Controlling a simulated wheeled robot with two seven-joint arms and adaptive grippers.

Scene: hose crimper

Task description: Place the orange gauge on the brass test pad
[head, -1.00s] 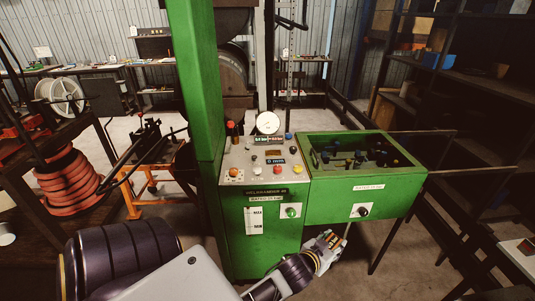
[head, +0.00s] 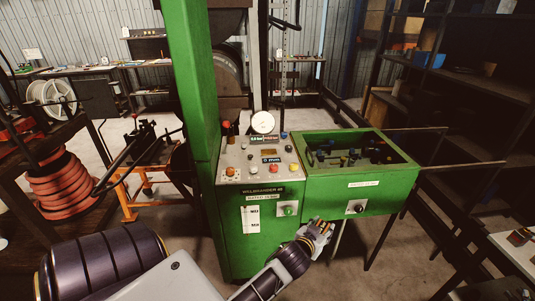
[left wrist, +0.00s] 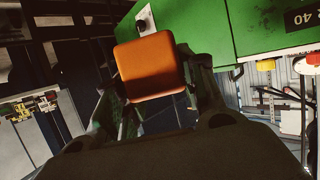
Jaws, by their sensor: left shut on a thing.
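The orange gauge (left wrist: 150,70) is a rounded orange block in the left wrist view, held between the fingers of my left gripper (left wrist: 155,92). In the head view my left gripper (head: 319,233) is in front of the green machine (head: 240,240), just below its right-hand box. The gauge cannot be made out clearly there. I cannot identify the brass test pad with certainty. A small dark and brownish thing (head: 520,237) lies on a pale table at the right edge. My right gripper is not in view.
The machine's sloped panel has buttons and a round white dial (head: 262,123). Its open green box (head: 385,190) juts out to the right. The pale table (head: 515,256) is at lower right. Dark shelves (head: 470,90) stand behind. Bare floor lies between box and table.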

